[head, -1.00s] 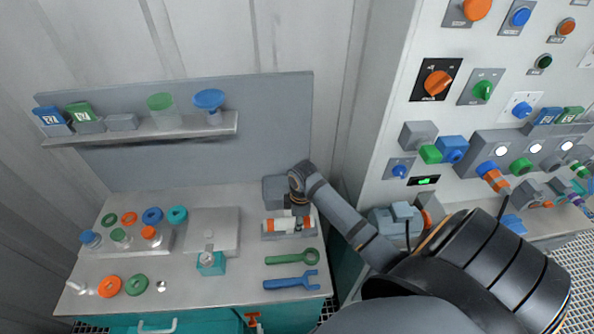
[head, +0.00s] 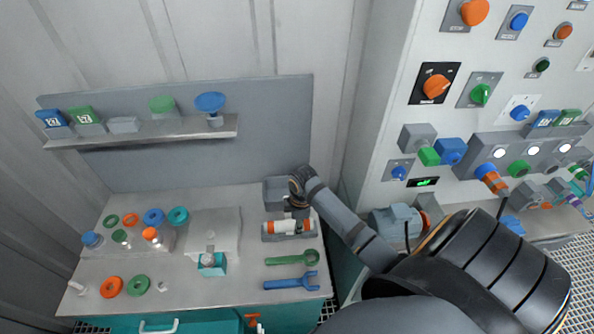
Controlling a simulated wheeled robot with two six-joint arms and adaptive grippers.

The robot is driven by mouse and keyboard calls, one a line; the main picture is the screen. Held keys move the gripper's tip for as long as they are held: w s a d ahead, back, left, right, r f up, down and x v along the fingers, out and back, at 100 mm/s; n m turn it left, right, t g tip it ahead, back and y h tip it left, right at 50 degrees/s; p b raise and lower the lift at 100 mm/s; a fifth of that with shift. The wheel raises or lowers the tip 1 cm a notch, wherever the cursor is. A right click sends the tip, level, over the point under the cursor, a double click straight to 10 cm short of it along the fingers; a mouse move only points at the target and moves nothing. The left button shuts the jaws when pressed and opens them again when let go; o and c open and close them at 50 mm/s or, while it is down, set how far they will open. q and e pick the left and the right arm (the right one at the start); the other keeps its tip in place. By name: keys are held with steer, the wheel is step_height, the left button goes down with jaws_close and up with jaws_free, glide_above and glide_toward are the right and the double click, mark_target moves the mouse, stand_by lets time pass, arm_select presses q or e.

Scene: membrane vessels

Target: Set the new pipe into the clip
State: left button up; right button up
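A short white pipe with orange bands (head: 283,227) lies level in a grey holder (head: 270,238) on the right part of the bench. My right gripper (head: 296,207) reaches in from the right, pointing down at the pipe's rear side. It is small and dark here, so its fingers and any contact with the pipe cannot be made out. I cannot tell which part is the clip; the grey holder around the pipe may be it. My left gripper is out of view.
A grey open box (head: 275,191) stands behind the holder. A green wrench (head: 291,258) and a blue wrench (head: 291,282) lie in front. Rings and capped vessels fill the bench's left. A shelf (head: 150,133) hangs behind; a control panel (head: 450,110) rises at right.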

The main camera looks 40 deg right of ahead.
steer(key=o, duration=0.5)
steer(key=shift+f, duration=0.1)
step_height(320, 180, up, 12)
steer(key=shift+s+d, duration=0.3)
steer(key=shift+d, duration=0.05)
stand_by(0.5)
